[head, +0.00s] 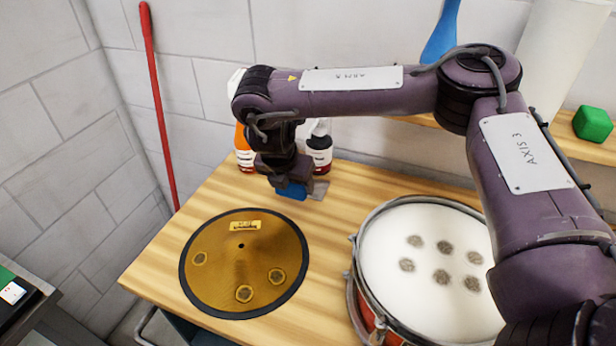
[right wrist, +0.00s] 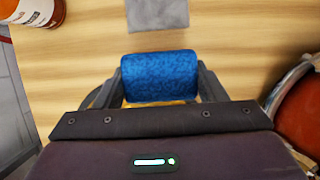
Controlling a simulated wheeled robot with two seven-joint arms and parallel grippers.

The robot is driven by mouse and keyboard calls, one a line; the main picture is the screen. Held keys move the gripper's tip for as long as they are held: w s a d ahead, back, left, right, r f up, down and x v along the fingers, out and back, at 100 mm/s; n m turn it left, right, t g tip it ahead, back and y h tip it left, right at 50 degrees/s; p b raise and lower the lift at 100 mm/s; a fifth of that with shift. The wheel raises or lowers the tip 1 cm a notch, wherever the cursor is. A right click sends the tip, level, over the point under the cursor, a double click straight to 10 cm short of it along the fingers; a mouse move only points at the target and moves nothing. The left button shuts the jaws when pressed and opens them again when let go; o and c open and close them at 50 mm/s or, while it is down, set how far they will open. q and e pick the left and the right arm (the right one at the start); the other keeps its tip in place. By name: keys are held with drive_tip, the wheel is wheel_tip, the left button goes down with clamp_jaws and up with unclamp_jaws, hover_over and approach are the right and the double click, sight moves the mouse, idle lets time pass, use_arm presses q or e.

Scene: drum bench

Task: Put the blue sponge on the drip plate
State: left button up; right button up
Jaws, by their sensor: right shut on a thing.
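The blue sponge (head: 291,190) is between the fingers of my right gripper (head: 284,187), near the back of the wooden bench. In the right wrist view, the sponge (right wrist: 161,77) sits between both fingers of the gripper (right wrist: 160,88), which is shut on it. A small grey plate (head: 319,189), likely the drip plate, lies flat on the bench just right of the sponge in the head view. In the right wrist view, this grey plate (right wrist: 158,15) lies beyond the sponge, apart from it in the picture. My left gripper is not in view.
A brass cymbal (head: 240,270) with a dark rim lies at the front left of the bench (head: 325,235). A drum (head: 425,275) with a white head stands to the right. Bottles (head: 320,155) stand at the back. A green block (head: 592,124) sits on a shelf.

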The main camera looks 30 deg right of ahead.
drive_tip(key=w+d, duration=0.2)
drive_tip(key=w+d+f, duration=0.1)
drive_tip(key=w+d, duration=0.1)
drive_tip(key=w+d+f+p, duration=0.1)
drive_tip(key=w+d, duration=0.1)
drive_tip(key=d, duration=0.1)
drive_tip(key=shift+w+d+f, duration=0.1)
drive_tip(key=shift+w+f, duration=0.05)
drive_tip(key=shift+w, duration=0.05)
wheel_tip(320, 180, down, 4)
drive_tip(key=shift+r+p, duration=0.15)
drive_tip(key=shift+p, duration=0.5)
drive_tip(key=shift+w+d+f+p, duration=0.1)
drive_tip(key=shift+f+p, duration=0.2)
drive_tip(key=shift+p, duration=0.05)
drive_tip(key=shift+f, duration=0.25)
drive_tip(key=o, duration=1)
